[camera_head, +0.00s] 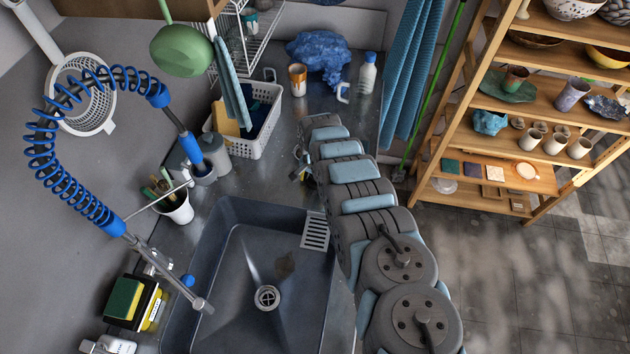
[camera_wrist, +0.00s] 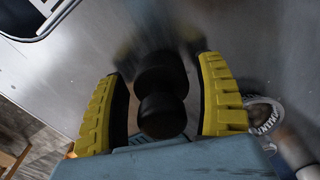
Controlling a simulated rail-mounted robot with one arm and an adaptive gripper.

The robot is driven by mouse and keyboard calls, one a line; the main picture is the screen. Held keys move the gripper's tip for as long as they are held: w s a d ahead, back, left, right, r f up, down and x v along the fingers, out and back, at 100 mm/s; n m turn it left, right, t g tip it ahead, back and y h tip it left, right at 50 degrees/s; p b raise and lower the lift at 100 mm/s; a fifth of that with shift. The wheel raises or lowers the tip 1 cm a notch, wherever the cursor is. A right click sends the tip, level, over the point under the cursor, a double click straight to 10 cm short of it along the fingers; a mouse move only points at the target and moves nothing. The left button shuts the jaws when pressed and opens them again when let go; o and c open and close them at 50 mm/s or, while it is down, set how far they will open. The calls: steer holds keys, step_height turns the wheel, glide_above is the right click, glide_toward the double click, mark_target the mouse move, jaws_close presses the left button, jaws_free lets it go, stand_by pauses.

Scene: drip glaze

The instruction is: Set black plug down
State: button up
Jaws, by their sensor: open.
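The black plug (camera_wrist: 163,100), dark and rounded with a narrow waist, stands between the two yellow-ridged fingers of my gripper (camera_wrist: 160,72) in the wrist view. The fingers are open, with a gap visible at least on the right side of the plug. The plug is over the grey metal counter (camera_wrist: 235,55); I cannot tell for sure that its base touches it. In the head view my gripper (camera_head: 303,168) is low over the counter behind the sink, mostly hidden by my arm, and the plug cannot be made out clearly.
The dark sink (camera_head: 240,262) with a drain lies in front. A white basket (camera_head: 262,135) stands left of my gripper. A wooden shelf (camera_head: 480,95) with pottery is at right.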

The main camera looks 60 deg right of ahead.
steer(key=shift+r, duration=2.3)
steer(key=shift+a+r, duration=0.1)
steer(key=shift+r, duration=3.55)
